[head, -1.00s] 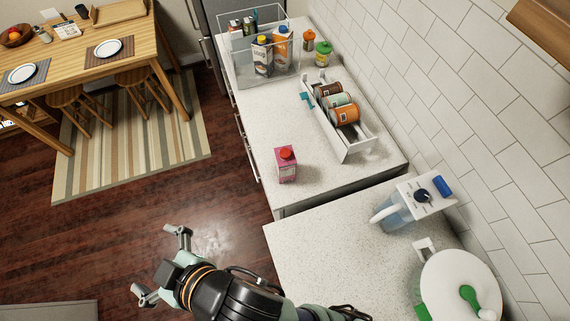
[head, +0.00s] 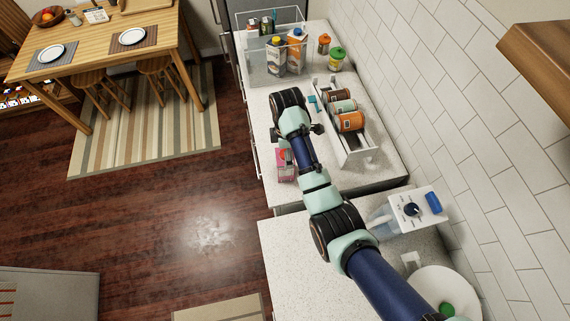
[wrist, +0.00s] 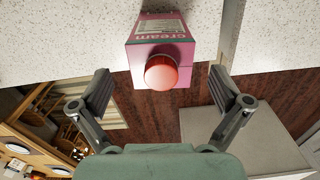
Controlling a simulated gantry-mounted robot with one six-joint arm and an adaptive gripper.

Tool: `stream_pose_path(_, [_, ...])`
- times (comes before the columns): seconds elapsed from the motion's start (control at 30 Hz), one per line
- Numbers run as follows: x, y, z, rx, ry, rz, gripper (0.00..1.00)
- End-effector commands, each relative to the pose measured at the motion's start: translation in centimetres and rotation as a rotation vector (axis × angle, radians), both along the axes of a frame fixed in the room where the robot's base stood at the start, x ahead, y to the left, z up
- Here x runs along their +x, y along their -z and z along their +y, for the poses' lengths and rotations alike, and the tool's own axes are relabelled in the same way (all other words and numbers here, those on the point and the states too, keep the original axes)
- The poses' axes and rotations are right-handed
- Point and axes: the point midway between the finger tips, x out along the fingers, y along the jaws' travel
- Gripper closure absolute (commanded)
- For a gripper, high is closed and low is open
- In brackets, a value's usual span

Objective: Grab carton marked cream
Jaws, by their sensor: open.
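The pink carton marked "cream" (wrist: 150,27), with a red cap (wrist: 161,73), stands on the speckled counter. In the wrist view it sits ahead of my open gripper (wrist: 161,88), between the lines of the two fingers, with clear gaps on both sides. Its cap faces the camera. In the head view the carton (head: 285,168) stands near the counter's front edge and my arm hides part of it. My gripper is mostly hidden there by my own arm, over the counter by the carton.
A white can rack (head: 357,150) with several cans stands to the right of the carton.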

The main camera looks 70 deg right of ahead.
Motion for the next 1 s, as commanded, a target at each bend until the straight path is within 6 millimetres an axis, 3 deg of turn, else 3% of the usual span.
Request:
stream_pose_path(0.13, [0.1, 0.8, 0.1, 0.0, 0.0, 0.0, 0.0])
stream_pose_path(0.4, [0.3, 5.0, 0.4, -0.002, 0.0, -0.001, 0.0])
stream_pose_path(0.63, [0.3, 5.2, 0.4, -0.002, 0.0, -0.002, 0.0])
stream_pose_path(1.0, [0.4, 5.2, 0.4, -0.002, 0.0, -0.002, 0.6])
